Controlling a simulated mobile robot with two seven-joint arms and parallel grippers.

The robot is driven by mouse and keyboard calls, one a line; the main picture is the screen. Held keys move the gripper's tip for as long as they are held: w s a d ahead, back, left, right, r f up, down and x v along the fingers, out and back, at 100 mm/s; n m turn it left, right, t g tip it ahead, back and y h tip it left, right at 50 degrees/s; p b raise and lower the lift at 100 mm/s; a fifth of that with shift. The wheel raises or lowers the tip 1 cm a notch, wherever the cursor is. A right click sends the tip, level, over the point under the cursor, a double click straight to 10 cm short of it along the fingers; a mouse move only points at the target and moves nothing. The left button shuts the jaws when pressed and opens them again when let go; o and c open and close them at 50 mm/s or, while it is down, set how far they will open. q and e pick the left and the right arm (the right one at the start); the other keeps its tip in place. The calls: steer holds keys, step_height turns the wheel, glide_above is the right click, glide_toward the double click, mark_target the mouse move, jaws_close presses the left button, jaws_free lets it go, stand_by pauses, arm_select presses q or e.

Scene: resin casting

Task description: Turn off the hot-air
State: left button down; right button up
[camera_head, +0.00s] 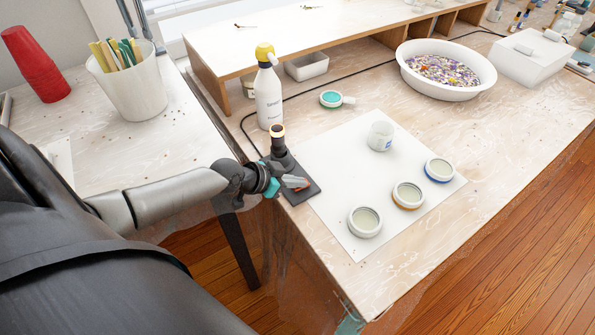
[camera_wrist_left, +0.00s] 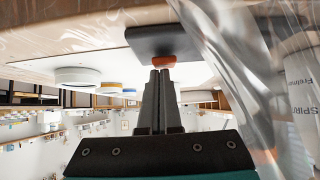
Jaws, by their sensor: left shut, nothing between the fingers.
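The hot-air tool (camera_head: 278,152) is dark, with a brass-ringed nozzle pointing up, and stands at the table's left front edge. Its dark flat base (camera_head: 305,194) also shows in the left wrist view (camera_wrist_left: 180,42). An orange switch (camera_head: 296,182) is on the tool's near side; the wrist view shows it too (camera_wrist_left: 150,61). My left gripper (camera_head: 284,182) is shut and empty, its fingertips (camera_wrist_left: 161,73) right at the orange switch. I cannot tell whether they touch it. The gripper and wrist hide part of the tool's lower body. My right gripper is out of view.
Clear plastic film (camera_wrist_left: 215,60) hangs close to my gripper.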

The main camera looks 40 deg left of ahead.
arm_select(q)
steer(key=r+p, duration=0.3)
steer(key=r, duration=0.1)
steer(key=shift+w+d+p, duration=0.2)
steer(key=shift+w+p, duration=0.1)
steer(key=shift+w, duration=0.05)
steer(key=s+a+r+p, duration=0.2)
steer(key=s+r, duration=0.3)
steer(key=r, duration=0.3)
steer(key=shift+p, duration=0.8)
steer(key=shift+a+r, duration=0.1)
